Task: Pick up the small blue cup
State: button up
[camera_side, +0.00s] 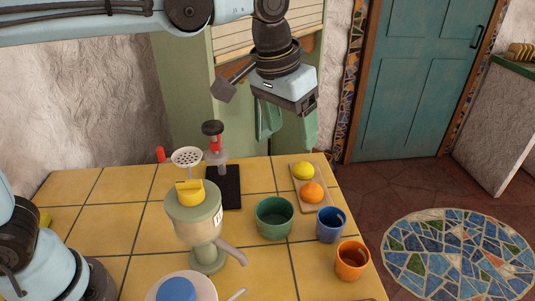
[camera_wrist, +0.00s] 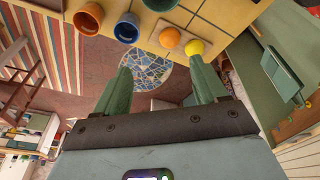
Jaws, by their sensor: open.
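The small blue cup (camera_side: 331,225) stands upright on the yellow tiled counter, between a green cup (camera_side: 274,219) and an orange cup (camera_side: 351,260). In the wrist view the blue cup (camera_wrist: 127,28) shows at the top, left of centre, beyond the fingertips. My gripper (camera_side: 288,130) has green fingers and is high above the back of the counter, behind and well above the cup. In the wrist view my gripper (camera_wrist: 160,66) has its fingers spread wide with nothing between them.
A lemon (camera_side: 303,171) and an orange (camera_side: 312,192) lie on a small board behind the blue cup. A grinder-like machine (camera_side: 195,220) and a stand (camera_side: 222,180) are to the left. The counter's right edge is close to the cups.

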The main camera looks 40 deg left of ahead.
jog(key=w+d+f+g, duration=0.1)
jog(key=d+f, duration=0.2)
jog(key=d, duration=0.6)
send_near(331, 222)
jog(key=shift+s+d+f+m+y, duration=0.15)
jog(key=shift+s+d+f, duration=0.15)
jog(key=shift+s+f, duration=0.15)
jog(key=shift+s+d+f+m+y, duration=0.15)
jog(key=shift+s+d+f, duration=0.2)
jog(key=shift+f, duration=0.2)
jog(key=shift+w+f, duration=0.25)
jog(key=shift+f, duration=1.05)
jog(key=shift+w+f, duration=0.25)
jog(key=shift+f, duration=1.05)
jog(key=shift+c, duration=0.2)
jog(key=c, duration=0.7)
